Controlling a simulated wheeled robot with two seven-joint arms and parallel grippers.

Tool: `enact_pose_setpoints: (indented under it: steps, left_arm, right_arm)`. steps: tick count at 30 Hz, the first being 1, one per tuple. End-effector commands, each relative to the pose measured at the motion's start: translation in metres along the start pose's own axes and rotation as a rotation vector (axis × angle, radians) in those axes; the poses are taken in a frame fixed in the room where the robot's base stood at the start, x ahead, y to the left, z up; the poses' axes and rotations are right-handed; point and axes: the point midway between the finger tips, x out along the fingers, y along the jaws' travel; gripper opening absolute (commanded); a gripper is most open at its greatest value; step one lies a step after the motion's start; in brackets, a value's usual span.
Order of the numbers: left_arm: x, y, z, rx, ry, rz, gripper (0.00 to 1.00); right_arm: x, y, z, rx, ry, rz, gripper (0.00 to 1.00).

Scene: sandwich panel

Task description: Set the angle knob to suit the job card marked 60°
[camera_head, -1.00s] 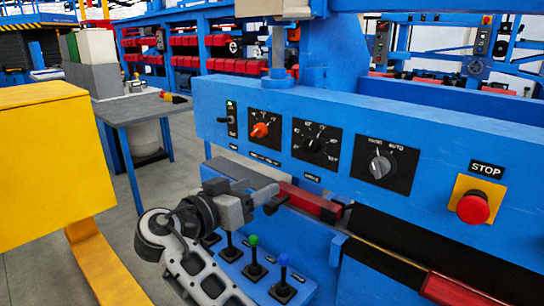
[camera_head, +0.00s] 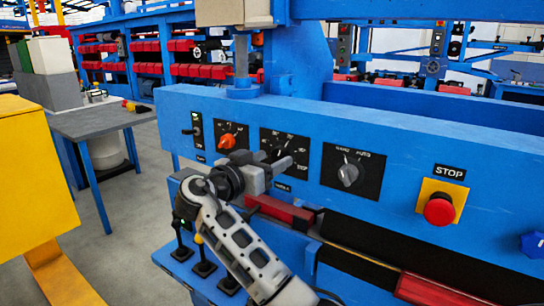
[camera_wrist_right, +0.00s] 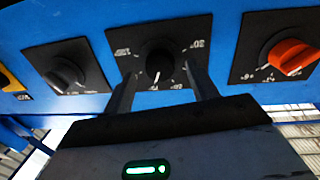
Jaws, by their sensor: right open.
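The angle knob is a black dial on a black plate on the blue panel; its plate (camera_head: 270,137) is partly hidden behind my right gripper (camera_head: 281,166). In the right wrist view the knob (camera_wrist_right: 160,62) shows between the two fingers of my right gripper (camera_wrist_right: 162,88), which is open. The fingers are on either side of the knob; I cannot tell whether they touch it. The knob's white mark points down in that view. The scale figures around it are too small to read surely. I see no job card. My left gripper is not in view.
An orange knob (camera_head: 227,141) is left of the angle knob and a grey mode knob (camera_head: 348,175) is right of it. A red stop button (camera_head: 439,209) is further right. Levers stand below the panel. A yellow block (camera_head: 35,180) is at the left.

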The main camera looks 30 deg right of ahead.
Motion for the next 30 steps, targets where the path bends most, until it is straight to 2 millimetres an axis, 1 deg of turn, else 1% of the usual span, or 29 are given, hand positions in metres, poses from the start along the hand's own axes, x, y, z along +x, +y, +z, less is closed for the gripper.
enact_pose_setpoints:
  steps: [1, 4, 13, 14, 15, 17, 18, 25, 30]
  left_arm:
    - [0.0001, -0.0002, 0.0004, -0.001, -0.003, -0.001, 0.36]
    - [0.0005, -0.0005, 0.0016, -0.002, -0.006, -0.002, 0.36]
    - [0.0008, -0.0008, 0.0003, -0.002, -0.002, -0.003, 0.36]
    - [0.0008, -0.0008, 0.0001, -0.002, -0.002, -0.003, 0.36]
    - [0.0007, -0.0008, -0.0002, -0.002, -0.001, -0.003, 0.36]
    - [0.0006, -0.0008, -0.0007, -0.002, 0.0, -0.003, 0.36]
    - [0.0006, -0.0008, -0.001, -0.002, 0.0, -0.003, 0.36]
    - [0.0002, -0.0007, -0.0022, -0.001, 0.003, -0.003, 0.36]
    - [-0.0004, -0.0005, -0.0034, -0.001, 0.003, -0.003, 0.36]
  right_arm:
    - [0.0051, 0.0002, -0.0008, 0.0, 0.001, 0.001, 0.58]
    - [0.0104, -0.0001, -0.0004, 0.001, 0.001, -0.001, 0.58]
    - [0.0124, -0.0001, 0.0001, 0.001, 0.0, -0.001, 0.58]
    - [0.0124, -0.0001, 0.0, 0.001, 0.0, -0.001, 0.53]
    - [0.0123, -0.0001, 0.0, 0.001, 0.0, -0.001, 0.41]
    - [0.0123, -0.0001, 0.0, 0.001, 0.0, -0.001, 0.25]
    - [0.0122, -0.0001, 0.0, 0.001, 0.0, -0.001, 0.14]
    - [0.0121, 0.0, 0.0, -0.007, 0.0, 0.0, 0.14]
    - [0.0121, 0.0, 0.0001, -0.054, 0.003, 0.001, 0.14]
